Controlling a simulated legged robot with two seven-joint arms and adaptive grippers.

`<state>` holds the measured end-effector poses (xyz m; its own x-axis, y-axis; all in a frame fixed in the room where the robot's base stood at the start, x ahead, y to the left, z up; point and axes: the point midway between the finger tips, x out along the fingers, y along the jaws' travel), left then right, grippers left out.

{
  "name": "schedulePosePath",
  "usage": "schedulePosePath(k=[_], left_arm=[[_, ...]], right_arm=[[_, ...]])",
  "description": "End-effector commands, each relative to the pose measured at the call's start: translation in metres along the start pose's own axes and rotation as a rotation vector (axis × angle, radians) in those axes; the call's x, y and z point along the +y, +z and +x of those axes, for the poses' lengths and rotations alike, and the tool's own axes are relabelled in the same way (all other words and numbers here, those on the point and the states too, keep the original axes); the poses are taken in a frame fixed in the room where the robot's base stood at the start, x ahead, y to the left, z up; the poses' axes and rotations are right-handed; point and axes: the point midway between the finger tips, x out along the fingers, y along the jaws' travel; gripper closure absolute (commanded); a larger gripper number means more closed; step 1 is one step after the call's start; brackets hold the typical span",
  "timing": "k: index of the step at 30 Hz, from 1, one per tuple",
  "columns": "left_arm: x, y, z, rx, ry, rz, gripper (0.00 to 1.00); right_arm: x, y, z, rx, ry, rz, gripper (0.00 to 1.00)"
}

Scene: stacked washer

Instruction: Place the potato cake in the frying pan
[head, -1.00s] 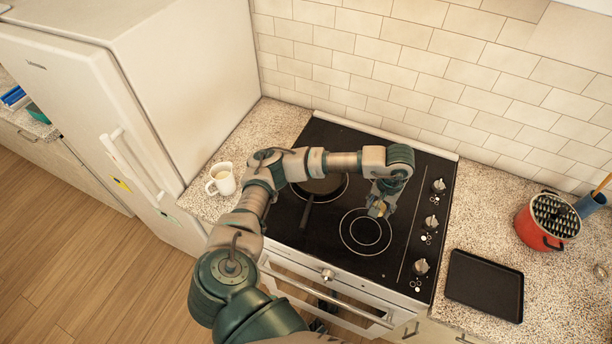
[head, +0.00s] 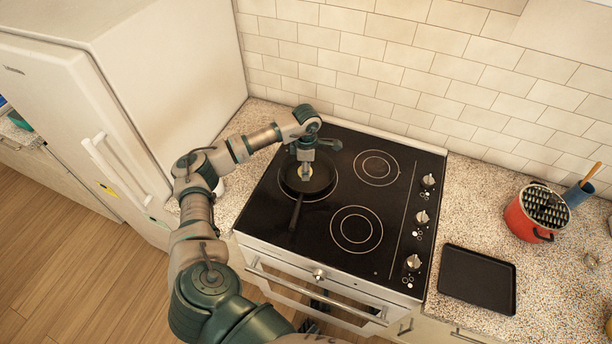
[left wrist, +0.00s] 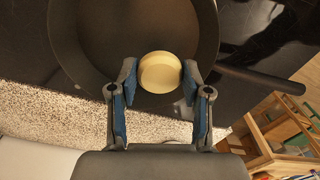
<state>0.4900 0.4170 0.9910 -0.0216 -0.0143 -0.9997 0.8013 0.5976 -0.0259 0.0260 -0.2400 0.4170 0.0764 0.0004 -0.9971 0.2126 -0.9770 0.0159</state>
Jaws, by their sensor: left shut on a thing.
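The black frying pan (head: 321,186) sits on the back left burner, its handle pointing toward the front of the stove. My left gripper (head: 305,173) points down over the pan. In the left wrist view, the left gripper (left wrist: 160,76) is shut on the potato cake (left wrist: 160,73), a pale yellow round disc held between its two blue-padded fingers. The dark pan (left wrist: 95,30) shows behind the cake in that view. I cannot tell whether the cake touches the pan's bottom. My right gripper is not in view.
The black stovetop (head: 300,240) has two bare burners. A black tray (head: 477,279) and a red pot (head: 537,213) are on the right counter, with a blue utensil holder (head: 577,195) behind. The fridge (head: 130,90) stands close left of my arm. A white mug (head: 219,188) is mostly hidden by my arm.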

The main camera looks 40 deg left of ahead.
Motion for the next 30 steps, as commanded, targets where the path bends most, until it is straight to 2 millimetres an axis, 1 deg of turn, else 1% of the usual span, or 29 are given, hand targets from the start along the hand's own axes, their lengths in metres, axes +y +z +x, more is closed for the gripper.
schedulePosePath(k=[5, 9, 12, 17, 18, 21, 30], left_arm=[[0.0, 0.0, 0.015, 0.001, 0.001, 0.002, 0.84], [0.0, 0.0, 0.036, 0.001, -0.003, 0.001, 0.84], [0.002, -0.001, 0.047, 0.0, -0.001, 0.003, 0.84], [0.002, -0.001, 0.048, -0.002, 0.0, 0.003, 0.84], [0.002, -0.001, 0.048, -0.001, 0.0, 0.003, 0.49], [0.002, -0.001, 0.048, -0.001, 0.0, 0.003, 0.27], [0.002, 0.0, 0.047, -0.001, 0.001, 0.004, 0.27]], right_arm=[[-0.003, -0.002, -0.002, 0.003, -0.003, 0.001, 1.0], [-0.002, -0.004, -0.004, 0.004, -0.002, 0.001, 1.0], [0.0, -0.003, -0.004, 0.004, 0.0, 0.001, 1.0], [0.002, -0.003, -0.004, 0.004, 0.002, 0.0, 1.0], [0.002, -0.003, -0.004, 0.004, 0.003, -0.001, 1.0], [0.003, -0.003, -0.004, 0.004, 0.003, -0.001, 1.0], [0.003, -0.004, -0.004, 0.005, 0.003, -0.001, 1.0]])
